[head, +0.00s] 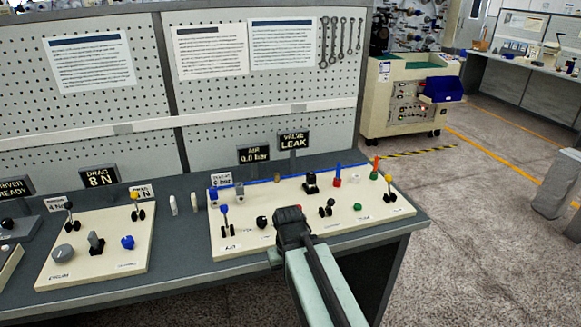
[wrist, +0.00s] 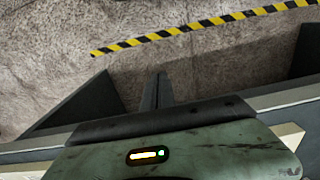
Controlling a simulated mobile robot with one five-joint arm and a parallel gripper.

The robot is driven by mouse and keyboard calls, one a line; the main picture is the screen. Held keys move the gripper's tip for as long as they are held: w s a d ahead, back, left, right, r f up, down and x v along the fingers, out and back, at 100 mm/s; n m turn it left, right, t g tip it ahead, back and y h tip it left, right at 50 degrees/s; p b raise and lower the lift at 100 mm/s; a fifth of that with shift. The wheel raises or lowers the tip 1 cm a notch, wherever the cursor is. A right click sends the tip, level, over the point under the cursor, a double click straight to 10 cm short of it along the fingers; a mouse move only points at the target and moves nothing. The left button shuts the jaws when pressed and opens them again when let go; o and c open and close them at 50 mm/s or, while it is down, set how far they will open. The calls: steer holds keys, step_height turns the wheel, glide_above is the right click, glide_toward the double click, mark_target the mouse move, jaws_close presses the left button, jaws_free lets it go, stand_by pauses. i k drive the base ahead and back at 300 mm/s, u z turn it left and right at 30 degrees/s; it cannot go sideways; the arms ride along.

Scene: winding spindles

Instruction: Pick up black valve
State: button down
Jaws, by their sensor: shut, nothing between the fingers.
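The cream panel (head: 235,240) on the workbench carries several small dark parts. A black round knob (head: 262,222) sits left of my gripper, a black block (head: 311,183) stands behind it, and a pair of small black pieces (head: 326,208) is to its right. I cannot tell which of these is the black valve. My gripper (head: 291,217) is over the panel's front middle, shut and empty, and hides part of the panel. In the wrist view the closed fingers (wrist: 158,90) point towards bare floor, and no valve shows there.
Blue-topped (head: 224,212), red (head: 337,175) and green (head: 374,177) parts stand around the panel. Small signs, such as the valve leak sign (head: 293,140), rise behind it. A second panel (head: 65,272) lies to the left. A pegboard (head: 255,100) backs the bench.

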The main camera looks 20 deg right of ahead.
mark_target(310, 177)
steer(key=u, duration=1.45)
steer(key=k, duration=0.6)
steer(key=z, duration=0.25)
steer(key=i, duration=1)
steer(key=z, duration=0.1)
